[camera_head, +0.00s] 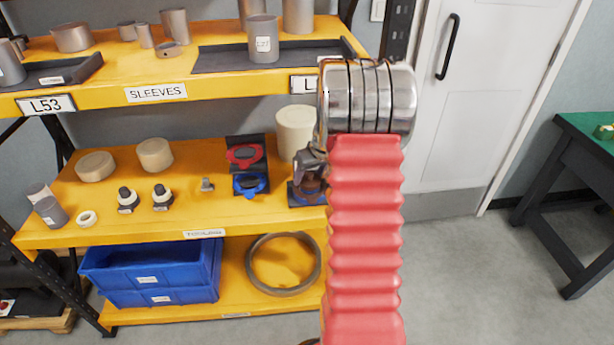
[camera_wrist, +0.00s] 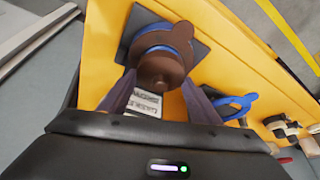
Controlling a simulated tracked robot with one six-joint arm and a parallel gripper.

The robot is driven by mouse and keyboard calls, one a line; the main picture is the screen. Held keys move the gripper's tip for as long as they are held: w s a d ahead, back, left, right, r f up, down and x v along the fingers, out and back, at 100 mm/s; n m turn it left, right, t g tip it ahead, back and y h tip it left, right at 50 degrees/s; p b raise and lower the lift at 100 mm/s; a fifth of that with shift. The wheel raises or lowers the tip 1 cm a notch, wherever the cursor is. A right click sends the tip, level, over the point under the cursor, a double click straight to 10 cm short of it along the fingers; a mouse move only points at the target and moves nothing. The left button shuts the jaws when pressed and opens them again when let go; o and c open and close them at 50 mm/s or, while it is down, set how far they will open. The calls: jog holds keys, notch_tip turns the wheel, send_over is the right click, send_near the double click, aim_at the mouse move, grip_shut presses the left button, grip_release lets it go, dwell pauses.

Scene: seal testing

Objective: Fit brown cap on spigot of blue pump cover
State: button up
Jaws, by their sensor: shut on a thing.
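My gripper (camera_wrist: 158,98) is shut on a brown round cap (camera_wrist: 160,72), with one finger on each side. In the head view my gripper (camera_head: 311,165) is over the right end of the middle shelf, partly hidden by my red arm sleeve. Directly behind the cap in the wrist view are a blue curved rim and a brown tabbed flange, above a dark square pad (camera_wrist: 196,48). The cap hides their middle, so I cannot tell whether it touches them. A blue tabbed cover (camera_wrist: 230,106) lies just right; it also shows in the head view (camera_head: 250,184).
A red cover (camera_head: 243,155) is behind the blue one. A cream cylinder (camera_head: 295,130) stands close behind my gripper. Several small fittings are on the left of the yellow shelf (camera_head: 220,215). A blue bin (camera_head: 150,270) and a large ring (camera_head: 283,290) are below.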

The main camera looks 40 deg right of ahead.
jog(key=shift+f, duration=0.75)
dwell(0.8)
jog(key=o, duration=1.1)
